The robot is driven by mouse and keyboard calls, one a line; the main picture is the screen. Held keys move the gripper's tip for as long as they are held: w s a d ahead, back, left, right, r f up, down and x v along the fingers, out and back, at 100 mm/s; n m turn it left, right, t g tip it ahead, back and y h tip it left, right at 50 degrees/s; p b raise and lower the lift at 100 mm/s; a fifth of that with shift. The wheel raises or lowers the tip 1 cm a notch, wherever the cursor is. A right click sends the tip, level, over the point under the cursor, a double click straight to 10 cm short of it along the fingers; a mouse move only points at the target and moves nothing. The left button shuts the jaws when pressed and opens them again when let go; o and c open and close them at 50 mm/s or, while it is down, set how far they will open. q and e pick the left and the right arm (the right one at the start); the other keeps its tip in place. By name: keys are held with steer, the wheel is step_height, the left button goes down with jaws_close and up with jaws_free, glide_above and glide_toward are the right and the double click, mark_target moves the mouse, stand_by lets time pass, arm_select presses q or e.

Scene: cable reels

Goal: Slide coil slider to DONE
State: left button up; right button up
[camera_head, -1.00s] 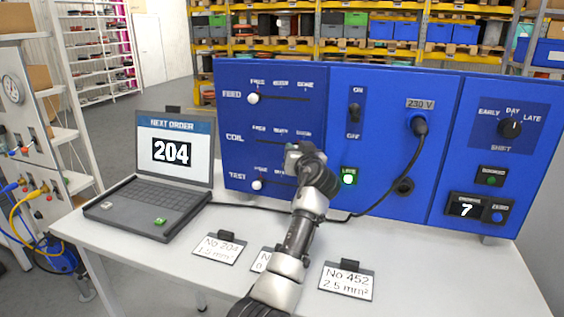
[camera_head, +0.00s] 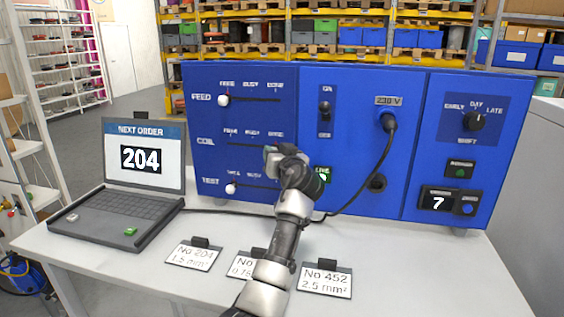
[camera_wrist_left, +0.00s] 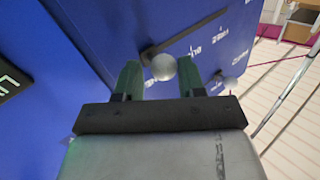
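The blue panel (camera_head: 340,100) carries three sliders: FEED, COIL and TEST. My left gripper (camera_head: 272,153) is at the right end of the COIL slot (camera_head: 243,145), by the DONE label, and hides the COIL knob in the head view. In the left wrist view, the round grey COIL knob (camera_wrist_left: 163,67) sits near one end of its slot, between the fingertips of my left gripper (camera_wrist_left: 160,78). The fingers stand apart, with a narrow gap beside the knob. Firm contact is not visible. My right gripper is not in view.
The FEED knob (camera_head: 223,100) and TEST knob (camera_head: 231,189) are at the FREE ends. A laptop (camera_head: 140,175) showing 204 stands left. Number cards (camera_head: 193,256) lie in front on the table. A black cable (camera_head: 385,150) hangs right of my arm.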

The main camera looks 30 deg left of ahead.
arm_select(q)
steer(key=b+v, duration=0.3)
steer(key=v, duration=0.7)
steer(key=shift+d, duration=0.15)
